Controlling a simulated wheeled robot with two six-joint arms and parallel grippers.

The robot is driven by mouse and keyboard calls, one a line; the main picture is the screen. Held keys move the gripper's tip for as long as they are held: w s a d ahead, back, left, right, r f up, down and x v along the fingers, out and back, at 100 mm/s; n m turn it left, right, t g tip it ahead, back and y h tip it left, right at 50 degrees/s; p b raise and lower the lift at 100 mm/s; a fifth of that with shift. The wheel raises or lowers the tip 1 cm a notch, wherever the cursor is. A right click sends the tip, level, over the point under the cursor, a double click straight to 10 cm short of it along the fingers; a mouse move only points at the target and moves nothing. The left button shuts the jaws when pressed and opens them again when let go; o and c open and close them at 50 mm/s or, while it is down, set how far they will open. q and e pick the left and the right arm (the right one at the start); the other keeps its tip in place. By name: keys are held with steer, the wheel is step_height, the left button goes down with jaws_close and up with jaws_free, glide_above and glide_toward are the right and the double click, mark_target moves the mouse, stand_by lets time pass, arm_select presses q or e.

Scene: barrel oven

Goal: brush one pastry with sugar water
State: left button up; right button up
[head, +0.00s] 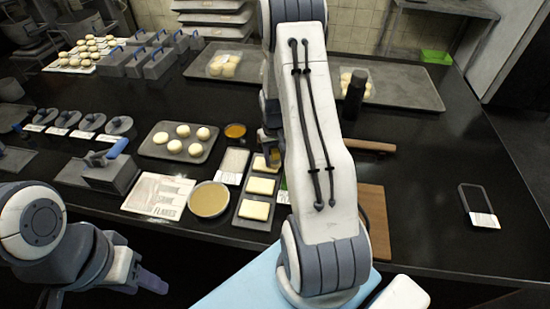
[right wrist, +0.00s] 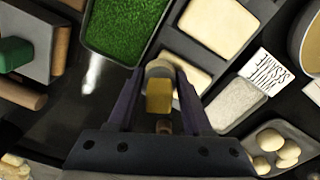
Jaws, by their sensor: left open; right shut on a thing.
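Three pale rectangular pastries, such as the middle pastry (head: 260,186), lie in a row on a dark tray (head: 238,220) in the head view. In the right wrist view one pastry (right wrist: 220,25) is clear, and another pastry (right wrist: 188,80) is partly behind my right gripper (right wrist: 160,88). That gripper is shut on a small yellow-and-grey piece, seemingly the brush (right wrist: 159,97), above or beside this pastry; contact cannot be told. A small bowl of amber liquid (head: 235,131), likely the sugar water, stands behind the sesame tray. My left gripper (head: 150,282) is open and empty at the front left.
A tray of round buns (head: 163,154), a sesame tray (head: 232,166) and a round beige dish (head: 209,199) stand left of the pastries. A green-filled tray (right wrist: 125,30) is beside them. A rolling pin (head: 370,145) lies right of my arm.

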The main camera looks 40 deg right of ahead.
mark_target(257, 163)
steer(key=shift+w, duration=0.1)
steer(key=shift+w+a, duration=0.95)
steer(key=shift+w, duration=0.1)
steer(key=shift+w+a, duration=1.05)
steer(key=shift+w, duration=0.15)
steer(key=shift+s, duration=0.1)
steer(key=shift+s+d+p, duration=0.6)
steer(key=shift+s+d, duration=1.4)
steer(key=shift+s, duration=0.25)
steer(key=shift+w+a, duration=2.05)
steer(key=shift+w, duration=0.3)
steer(key=shift+s+d+p, duration=0.2)
steer(key=shift+s+d, duration=0.85)
steer(key=shift+s, duration=0.15)
steer(key=shift+s+d+p, duration=0.2)
steer(key=shift+s+d, duration=0.8)
steer(key=shift+s, duration=0.2)
steer(key=shift+w+a+f, duration=0.1)
steer(key=shift+w+a, duration=0.95)
steer(key=shift+w, duration=0.15)
steer(key=shift+w+a, duration=1)
steer(key=shift+w, duration=0.2)
steer(key=shift+s+d, duration=1.1)
steer(key=shift+s, duration=0.15)
